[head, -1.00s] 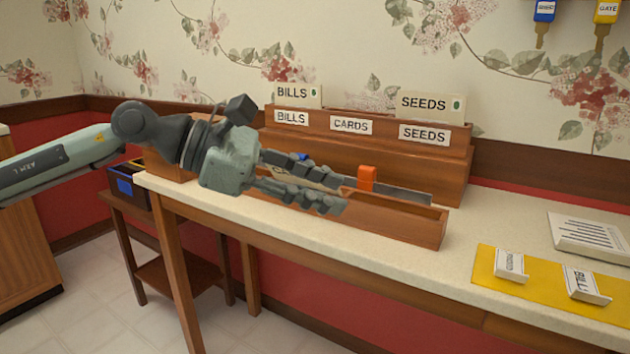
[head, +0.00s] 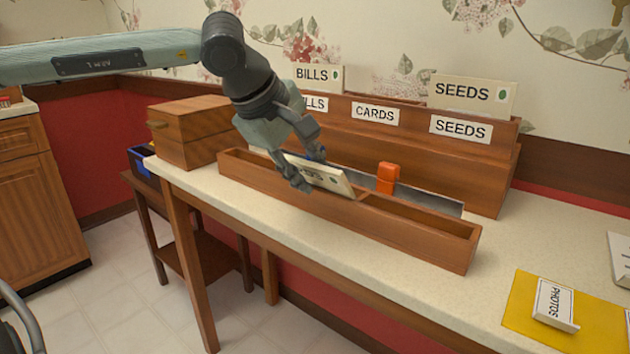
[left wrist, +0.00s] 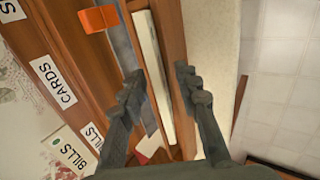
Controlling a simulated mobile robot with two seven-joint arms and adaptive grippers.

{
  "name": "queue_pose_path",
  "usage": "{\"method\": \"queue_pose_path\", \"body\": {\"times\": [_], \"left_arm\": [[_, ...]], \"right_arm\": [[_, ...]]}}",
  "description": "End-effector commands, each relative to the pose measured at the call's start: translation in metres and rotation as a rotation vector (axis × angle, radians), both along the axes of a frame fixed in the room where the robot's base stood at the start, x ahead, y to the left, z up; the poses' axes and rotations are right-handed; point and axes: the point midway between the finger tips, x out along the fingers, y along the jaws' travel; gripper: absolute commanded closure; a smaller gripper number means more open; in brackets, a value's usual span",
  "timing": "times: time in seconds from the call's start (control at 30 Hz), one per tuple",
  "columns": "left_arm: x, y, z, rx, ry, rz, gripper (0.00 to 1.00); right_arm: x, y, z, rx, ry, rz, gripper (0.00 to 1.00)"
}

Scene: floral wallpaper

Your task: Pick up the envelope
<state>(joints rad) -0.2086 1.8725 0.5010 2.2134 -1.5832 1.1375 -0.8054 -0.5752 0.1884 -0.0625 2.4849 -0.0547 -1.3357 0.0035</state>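A cream envelope (head: 322,175), its label partly hidden with the letters "DS" showing, stands tilted in the long, low wooden tray (head: 420,243) on the counter. My left gripper (head: 308,172) reaches down over the tray, its fingers on either side of the envelope's left part. In the left wrist view the envelope (left wrist: 152,75) appears as a pale strip between the open fingers of the gripper (left wrist: 160,92). A gap shows on the right finger's side; contact on the other side is unclear. My right gripper is out of view.
A metal strip with an orange block (head: 387,177) runs just behind the tray. Behind it stands a wooden sorter (head: 460,165) labelled BILLS, CARDS and SEEDS. A wooden box (head: 190,138) is at left. A yellow mat (head: 535,325) with a PHOTOS card (head: 554,303) lies at right.

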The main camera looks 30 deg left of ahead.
Motion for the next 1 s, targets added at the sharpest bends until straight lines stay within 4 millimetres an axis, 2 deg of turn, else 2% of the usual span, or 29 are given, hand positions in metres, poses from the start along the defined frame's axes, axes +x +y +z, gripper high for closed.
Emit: {"method": "queue_pose_path", "body": {"times": [0.3,0.57,1.0], "left_arm": [[0.0037,-0.0003,-0.0046,0.0,-0.001,0.0,0.69],[0.0034,-0.0004,-0.0047,-0.001,-0.001,-0.001,1.0],[0.0036,-0.0003,-0.0027,-0.001,-0.002,-0.001,1.0]], "right_arm": [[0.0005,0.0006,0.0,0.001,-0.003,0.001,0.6],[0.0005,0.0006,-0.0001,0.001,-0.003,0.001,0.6],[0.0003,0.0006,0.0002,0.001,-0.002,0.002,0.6]]}}
